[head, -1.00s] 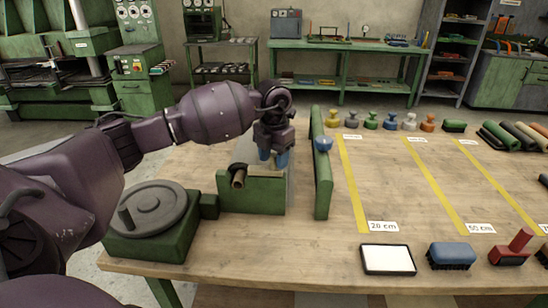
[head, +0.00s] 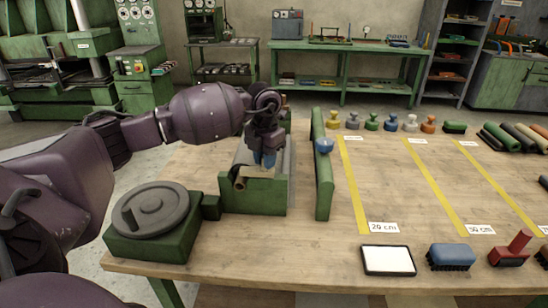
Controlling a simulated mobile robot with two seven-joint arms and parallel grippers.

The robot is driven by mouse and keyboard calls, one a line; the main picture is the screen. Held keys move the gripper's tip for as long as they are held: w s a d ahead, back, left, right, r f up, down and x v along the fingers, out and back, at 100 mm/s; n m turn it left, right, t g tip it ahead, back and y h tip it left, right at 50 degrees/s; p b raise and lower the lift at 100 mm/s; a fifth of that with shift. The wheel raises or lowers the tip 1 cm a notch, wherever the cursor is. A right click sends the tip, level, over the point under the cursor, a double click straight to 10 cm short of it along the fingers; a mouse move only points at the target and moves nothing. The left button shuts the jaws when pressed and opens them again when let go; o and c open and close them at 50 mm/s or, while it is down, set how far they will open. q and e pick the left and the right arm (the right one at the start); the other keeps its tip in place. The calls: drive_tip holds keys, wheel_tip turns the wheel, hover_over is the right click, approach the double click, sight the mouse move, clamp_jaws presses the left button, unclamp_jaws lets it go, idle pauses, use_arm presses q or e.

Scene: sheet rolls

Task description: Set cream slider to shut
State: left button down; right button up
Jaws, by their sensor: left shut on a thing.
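My left gripper (head: 265,159), with blue fingertips, is over the green roll holder (head: 253,199). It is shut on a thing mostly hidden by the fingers. A tan piece (head: 258,172) shows right below the fingertips and may be the cream slider; I cannot tell for sure. A brown hollow roll end (head: 240,183) sticks out at the holder's left front. My right gripper is not in view.
A grey hand wheel (head: 150,209) on a green box stands left of the holder. Several coloured knobs (head: 390,122) line the table's back, with rolls at the back right. A white pad (head: 387,260), blue brush (head: 451,256) and red-handled tool (head: 512,250) lie in front.

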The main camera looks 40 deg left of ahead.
sight(255, 169)
use_arm(q)
drive_tip(key=shift+s+a, duration=0.35)
drive_tip(key=shift+a, duration=0.25)
drive_tip(key=shift+s+a, duration=0.3)
drive_tip(key=shift+a, duration=0.25)
drive_tip(key=c, duration=1)
unclamp_jaws()
drive_tip(key=shift+s+a, duration=0.1)
drive_tip(key=shift+o, duration=0.2)
drive_tip(key=shift+r, duration=0.2)
wheel_tip(255, 169, up, 10)
drive_tip(key=shift+r+p, duration=0.25)
drive_tip(key=shift+p, duration=0.15)
